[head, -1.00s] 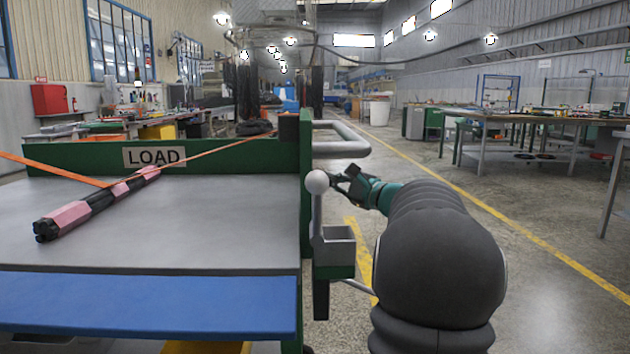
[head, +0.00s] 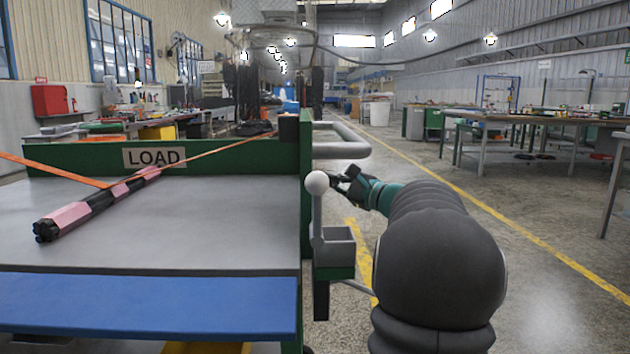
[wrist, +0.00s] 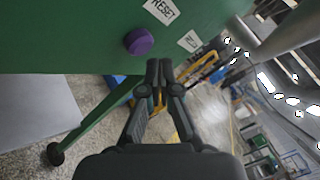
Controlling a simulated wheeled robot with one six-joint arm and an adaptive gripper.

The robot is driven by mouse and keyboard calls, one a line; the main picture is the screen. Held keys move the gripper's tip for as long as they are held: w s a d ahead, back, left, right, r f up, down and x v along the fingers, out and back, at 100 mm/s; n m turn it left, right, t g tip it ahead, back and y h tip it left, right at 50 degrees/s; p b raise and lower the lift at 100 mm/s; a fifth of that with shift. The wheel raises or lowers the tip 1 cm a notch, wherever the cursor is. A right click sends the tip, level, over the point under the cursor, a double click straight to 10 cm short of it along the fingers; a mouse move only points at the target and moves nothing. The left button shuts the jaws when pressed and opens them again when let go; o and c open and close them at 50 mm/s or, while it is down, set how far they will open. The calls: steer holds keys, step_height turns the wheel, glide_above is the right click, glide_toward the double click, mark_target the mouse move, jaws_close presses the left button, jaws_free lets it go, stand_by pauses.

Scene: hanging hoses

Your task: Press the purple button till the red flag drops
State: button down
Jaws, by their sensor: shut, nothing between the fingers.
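The purple button (wrist: 139,41) is a round knob on a green panel (wrist: 60,35) in the wrist view, beside a white RESET label (wrist: 162,10). My gripper (wrist: 165,68) is shut and empty, with its fingertips just below and to the right of the button in that view. I cannot tell how far they are from the panel, but they do not cover the button. In the head view my gripper (head: 345,180) is beside the white ball of a lever (head: 317,183). The button is hidden in the head view. I see no red flag in either view.
A cart with a LOAD sign (head: 154,157) fills the left, carrying a black and pink bar (head: 75,215) under orange straps. Open floor lies to the right.

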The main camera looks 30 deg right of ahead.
steer(key=shift+w+a, duration=0.1)
steer(key=shift+a, duration=0.05)
steer(key=shift+w+a, duration=0.15)
steer(key=shift+a, duration=0.1)
steer(key=shift+w+a+b, duration=0.25)
steer(key=shift+a+b, duration=0.2)
stand_by(1.8)
steer(key=shift+s+d, duration=0.1)
steer(key=shift+d, duration=0.05)
steer(key=shift+s+d, duration=0.4)
steer(key=shift+d, duration=0.25)
steer(key=shift+d, duration=0.1)
steer(key=shift+s+d+p, duration=0.15)
steer(key=shift+s+d, duration=0.3)
steer(key=shift+d, duration=0.25)
steer(key=shift+s+d+p, duration=0.1)
steer(key=shift+s+d, duration=0.3)
steer(key=shift+d, duration=0.25)
steer(key=shift+s+d+p, duration=0.15)
steer(key=shift+s+d, duration=0.3)
steer(key=shift+d, duration=0.25)
